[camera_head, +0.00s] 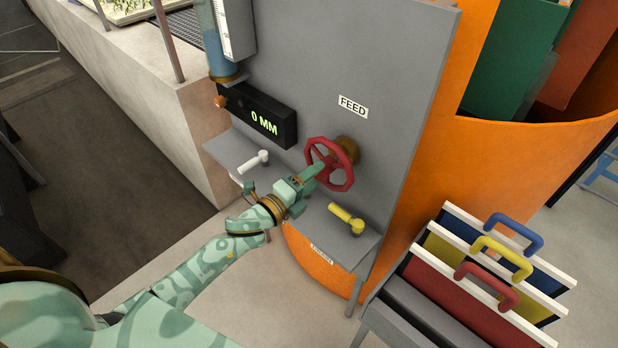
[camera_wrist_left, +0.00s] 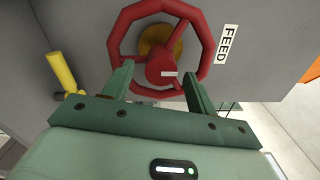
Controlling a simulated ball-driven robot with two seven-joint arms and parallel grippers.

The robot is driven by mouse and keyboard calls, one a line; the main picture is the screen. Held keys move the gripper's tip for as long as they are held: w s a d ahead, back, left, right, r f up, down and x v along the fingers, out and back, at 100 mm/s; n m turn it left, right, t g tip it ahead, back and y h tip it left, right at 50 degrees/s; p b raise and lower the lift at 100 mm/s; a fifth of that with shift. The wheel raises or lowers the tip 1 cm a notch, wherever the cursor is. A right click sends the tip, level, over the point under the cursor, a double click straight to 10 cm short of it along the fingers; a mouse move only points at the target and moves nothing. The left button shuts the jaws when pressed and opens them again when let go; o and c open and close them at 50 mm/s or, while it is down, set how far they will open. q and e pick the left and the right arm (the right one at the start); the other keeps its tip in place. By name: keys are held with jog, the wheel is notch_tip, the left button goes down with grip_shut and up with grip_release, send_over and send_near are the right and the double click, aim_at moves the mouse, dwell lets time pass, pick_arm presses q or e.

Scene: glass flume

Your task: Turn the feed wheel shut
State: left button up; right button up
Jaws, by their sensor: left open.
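The red feed wheel (camera_head: 349,176) is mounted on a brass-coloured boss on the grey panel, below the FEED label (camera_head: 353,106). My left gripper (camera_head: 316,170) is at the wheel, on its near left side. In the left wrist view the wheel (camera_wrist_left: 203,40) shows its rim, spokes and hub with a pale mark. There the open jaws of my left gripper (camera_wrist_left: 158,82) reach up to the lower part of the wheel, one finger on either side of the hub. I cannot tell whether they touch the rim. My right gripper is not in view.
A display (camera_head: 262,116) reads 0 MM on the panel. A white-handled lever (camera_head: 252,162) and a yellow-handled lever (camera_head: 346,217) stand on the ledge beside my left arm. Panels with coloured handles (camera_head: 497,256) stand in a rack at right, before an orange curved wall (camera_head: 470,150).

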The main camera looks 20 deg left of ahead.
pick_arm(q)
jog(key=b+v, duration=0.2)
jog(key=v, duration=1.4)
jog(key=shift+s, duration=0.2)
